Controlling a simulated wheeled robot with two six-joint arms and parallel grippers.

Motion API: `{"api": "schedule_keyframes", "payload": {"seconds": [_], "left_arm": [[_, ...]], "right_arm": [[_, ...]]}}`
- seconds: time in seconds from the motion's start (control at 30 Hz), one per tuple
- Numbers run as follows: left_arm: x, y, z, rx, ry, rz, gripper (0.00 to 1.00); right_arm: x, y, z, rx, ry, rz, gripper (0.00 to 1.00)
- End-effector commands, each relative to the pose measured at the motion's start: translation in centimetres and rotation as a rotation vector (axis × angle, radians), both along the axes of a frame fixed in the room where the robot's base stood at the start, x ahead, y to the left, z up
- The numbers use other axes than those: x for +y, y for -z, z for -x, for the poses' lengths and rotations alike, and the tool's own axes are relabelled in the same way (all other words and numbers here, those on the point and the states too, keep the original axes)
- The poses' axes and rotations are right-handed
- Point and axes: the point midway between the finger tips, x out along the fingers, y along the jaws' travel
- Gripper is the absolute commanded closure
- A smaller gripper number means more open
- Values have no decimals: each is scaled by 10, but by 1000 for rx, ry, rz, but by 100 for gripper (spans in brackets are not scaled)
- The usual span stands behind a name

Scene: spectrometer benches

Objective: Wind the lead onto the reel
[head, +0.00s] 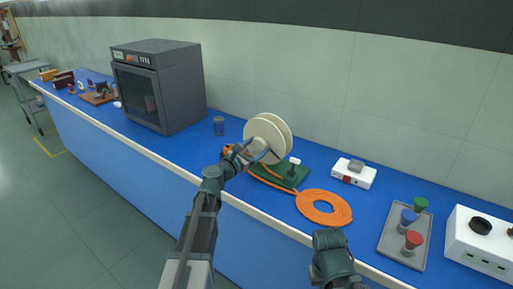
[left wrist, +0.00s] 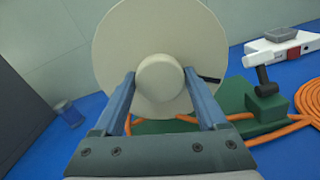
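The cream reel (head: 284,131) stands on a green base (head: 295,181) on the blue bench. In the left wrist view the reel's disc (left wrist: 160,30) faces me, with a round hub (left wrist: 160,82) at its middle. My left gripper (head: 265,154) is at the reel's near face. Its fingers (left wrist: 158,76) lie on either side of the hub; whether they press on it I cannot tell. The orange lead (head: 323,207) lies mostly in a flat coil right of the base, with a strand running to the base. No right gripper fingers show.
A white box (head: 353,173) is behind the coil. A grey tray (head: 389,241) with coloured-cap jars and a white instrument (head: 475,250) are at right. A dark oven (head: 160,85) and small jar (head: 219,126) are left.

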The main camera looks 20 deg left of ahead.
Motion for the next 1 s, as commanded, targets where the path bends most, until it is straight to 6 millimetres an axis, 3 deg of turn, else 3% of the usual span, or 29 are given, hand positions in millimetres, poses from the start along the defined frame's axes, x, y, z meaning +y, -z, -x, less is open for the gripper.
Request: {"api": "schedule_keyframes", "payload": {"seconds": [0.03, 0.4, 0.77, 1.0], "left_arm": [[0, 0, 0, 0, 0, 0, 36], [0, 0, 0, 0, 0, 0, 100], [0, 0, 0, -7, 0, -20, 100], [0, 0, 0, -49, 1, -136, 100]], "right_arm": [[0, 0, 0, 0, 0, 0, 100], [0, 0, 0, 0, 0, 0, 100], [0, 0, 0, 0, 0, 0, 100], [0, 0, 0, 0, 0, 0, 100]]}}
